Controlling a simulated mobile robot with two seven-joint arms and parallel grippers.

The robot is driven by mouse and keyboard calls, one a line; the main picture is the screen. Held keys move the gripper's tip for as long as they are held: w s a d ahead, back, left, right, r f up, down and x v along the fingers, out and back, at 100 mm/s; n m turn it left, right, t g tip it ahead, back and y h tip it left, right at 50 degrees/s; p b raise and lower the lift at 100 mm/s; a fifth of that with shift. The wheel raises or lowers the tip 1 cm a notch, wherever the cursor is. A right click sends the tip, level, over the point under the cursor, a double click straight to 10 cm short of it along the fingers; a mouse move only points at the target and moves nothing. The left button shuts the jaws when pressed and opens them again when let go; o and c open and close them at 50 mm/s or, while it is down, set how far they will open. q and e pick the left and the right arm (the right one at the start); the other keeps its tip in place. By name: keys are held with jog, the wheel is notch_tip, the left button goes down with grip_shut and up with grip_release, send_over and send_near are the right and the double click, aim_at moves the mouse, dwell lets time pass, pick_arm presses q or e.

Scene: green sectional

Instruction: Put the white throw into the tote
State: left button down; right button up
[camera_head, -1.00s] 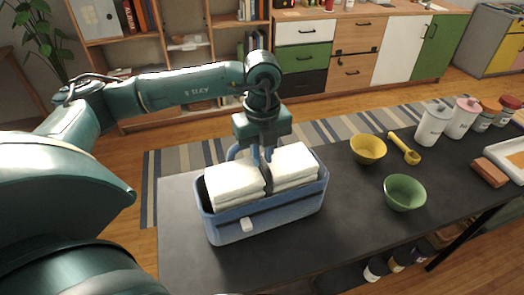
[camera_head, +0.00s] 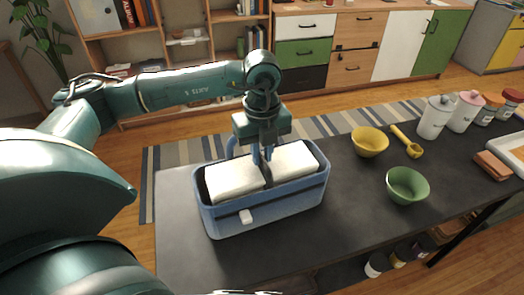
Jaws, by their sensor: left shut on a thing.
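The white throw (camera_head: 236,178) is a folded stack with a dark band around its middle. It sits inside the blue tote (camera_head: 262,214), its top close to the tote's rim. The tote stands on the dark table's left part, with a white tag on its front. My left gripper (camera_head: 263,160) points down over the middle of the throw and is shut on it. The fingertips are partly hidden at the throw. The underside of the throw is hidden by the tote walls.
A yellow bowl (camera_head: 369,143), a green bowl (camera_head: 407,186) and a yellow scoop (camera_head: 407,142) stand right of the tote. Several canisters and jars (camera_head: 436,118) line the back right. The dark table (camera_head: 310,240) is clear in front of the tote.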

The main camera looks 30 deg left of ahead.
pick_arm(q)
jog(key=shift+f, duration=0.15)
jog(key=shift+f+b, duration=1.05)
jog(key=shift+f, duration=0.1)
jog(key=shift+f+b, duration=0.7)
jog(key=shift+f, duration=0.3)
jog(key=c, duration=1.3)
grip_release()
